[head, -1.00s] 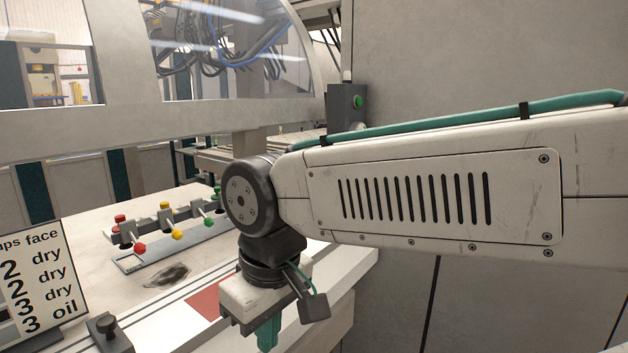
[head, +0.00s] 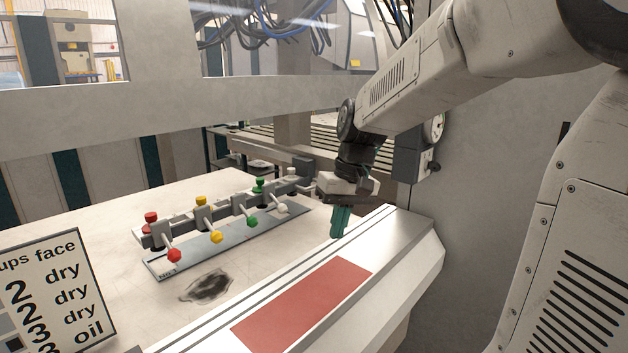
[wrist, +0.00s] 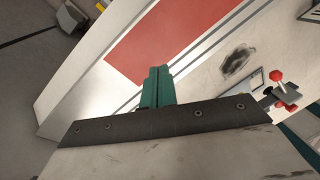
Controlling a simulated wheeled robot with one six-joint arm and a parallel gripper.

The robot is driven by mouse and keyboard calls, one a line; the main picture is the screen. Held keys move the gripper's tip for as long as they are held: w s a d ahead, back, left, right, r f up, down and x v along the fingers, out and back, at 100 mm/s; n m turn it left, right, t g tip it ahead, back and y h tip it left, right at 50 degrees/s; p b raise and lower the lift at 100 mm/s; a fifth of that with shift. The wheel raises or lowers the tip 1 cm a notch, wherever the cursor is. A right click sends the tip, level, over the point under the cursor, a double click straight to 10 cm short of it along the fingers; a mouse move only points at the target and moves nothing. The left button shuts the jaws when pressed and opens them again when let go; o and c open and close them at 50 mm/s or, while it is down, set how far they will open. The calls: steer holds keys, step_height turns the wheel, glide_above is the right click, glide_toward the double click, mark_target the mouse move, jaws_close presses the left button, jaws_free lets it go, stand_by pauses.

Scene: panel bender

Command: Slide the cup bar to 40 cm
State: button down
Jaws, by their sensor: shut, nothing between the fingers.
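The cup bar (head: 228,211) is a grey bar on the table, carrying red, yellow, green and white knobs on top and matching knobs along its front. A pale scale strip (head: 215,250) lies in front of it; its marks are too small to read. My gripper (head: 338,234) has green fingers, shut and empty, pointing down near the table's right front edge, right of the bar and apart from it. In the wrist view the shut fingers (wrist: 157,72) show above the dark mount. The bar's red-knob end (wrist: 278,92) is at right there; the rest of the bar is hidden.
A red patch (head: 302,305) lies on the table's front edge. A dark oily stain (head: 207,287) is in front of the strip. A sign (head: 52,298) stands at lower left. A grey control box (head: 408,160) is behind my arm.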

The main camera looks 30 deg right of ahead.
steer(key=w+d+n+t, duration=0.25)
steer(key=w+d, duration=0.45)
steer(key=w, duration=0.4)
steer(key=w+d+n+t, duration=0.1)
steer(key=w+d+t, duration=0.35)
steer(key=w, duration=0.75)
steer(key=w+d+n+t, duration=0.1)
steer(key=w+d+n, duration=0.1)
steer(key=w+d, duration=0.8)
steer(key=shift+y, duration=0.3)
steer(key=x, duration=0.7)
steer(key=a+x, duration=0.1)
steer(key=x, duration=0.2)
steer(key=shift+w+a+r, duration=0.1)
steer(key=shift+w+a, duration=0.05)
steer(key=shift+w, duration=0.15)
steer(key=shift+s, duration=0.1)
